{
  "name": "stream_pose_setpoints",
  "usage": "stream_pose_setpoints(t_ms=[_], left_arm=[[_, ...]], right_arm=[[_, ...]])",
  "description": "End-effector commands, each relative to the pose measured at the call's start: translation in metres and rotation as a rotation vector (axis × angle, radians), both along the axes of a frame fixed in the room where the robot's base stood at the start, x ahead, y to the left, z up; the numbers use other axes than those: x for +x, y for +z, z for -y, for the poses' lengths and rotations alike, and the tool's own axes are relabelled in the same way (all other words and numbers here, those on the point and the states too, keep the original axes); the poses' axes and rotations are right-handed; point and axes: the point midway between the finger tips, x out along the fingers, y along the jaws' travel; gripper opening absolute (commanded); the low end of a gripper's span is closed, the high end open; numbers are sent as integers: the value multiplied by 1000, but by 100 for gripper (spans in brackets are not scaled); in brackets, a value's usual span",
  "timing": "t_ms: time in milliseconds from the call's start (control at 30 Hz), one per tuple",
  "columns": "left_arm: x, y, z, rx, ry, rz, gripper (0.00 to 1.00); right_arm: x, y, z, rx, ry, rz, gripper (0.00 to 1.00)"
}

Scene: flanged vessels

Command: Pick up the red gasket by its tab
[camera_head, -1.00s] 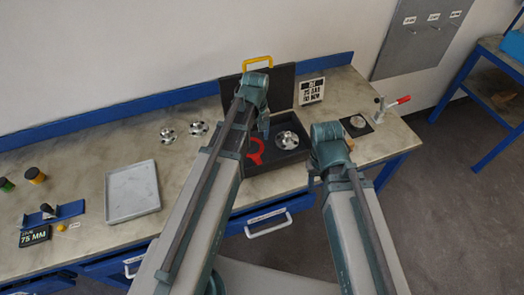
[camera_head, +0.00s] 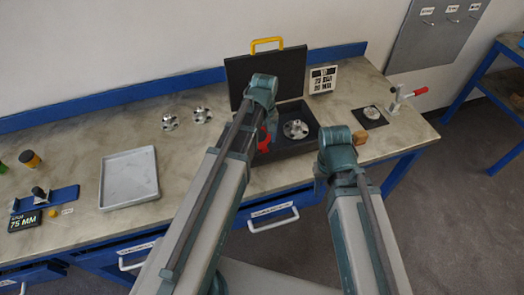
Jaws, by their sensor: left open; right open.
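The red gasket (camera_head: 264,143) lies at the left side of the open black case (camera_head: 290,148), in the head view. Most of it is hidden behind my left arm, and I cannot make out its tab. My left gripper (camera_head: 270,125) is over the left part of the case, close to the gasket; its fingers are largely hidden by the wrist, and I cannot tell whether they touch it. My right gripper (camera_head: 319,186) is in front of the case, to the right, pointing down and apart from the gasket. Both grippers are open.
A silver flanged part (camera_head: 295,129) sits in the case, right of the gasket. The raised lid (camera_head: 285,72) stands behind. A grey tray (camera_head: 129,180) and two metal flanges (camera_head: 170,121) are to the left. A red-handled clamp (camera_head: 405,96) is at the right.

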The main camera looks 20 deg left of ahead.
Motion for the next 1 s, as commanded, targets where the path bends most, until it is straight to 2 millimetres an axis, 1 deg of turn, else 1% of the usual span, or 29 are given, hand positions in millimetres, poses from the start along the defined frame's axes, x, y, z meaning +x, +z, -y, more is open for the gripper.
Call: stream_pose_setpoints(t_ms=[33, 200, 333, 700, 800, 1000], left_arm=[[0, -4, 0, 0, 0, 0, 70], [0, -3, 0, 0, 0, 0, 70], [0, -10, 1, 0, 0, 0, 70], [1, -53, 5, 0, 0, 0, 70], [1, -56, 5, 0, 0, 0, 70], [1, -54, 5, 0, 0, 0, 70]], right_arm=[[0, -3, 0, 0, 0, 0, 50], [0, -3, 0, 0, 0, 0, 50], [0, -10, 0, 0, 0, 0, 50], [0, -53, 0, 0, 0, 0, 50], [0, -56, 0, 0, 0, 0, 50], [0, -54, 0, 0, 0, 0, 50]])
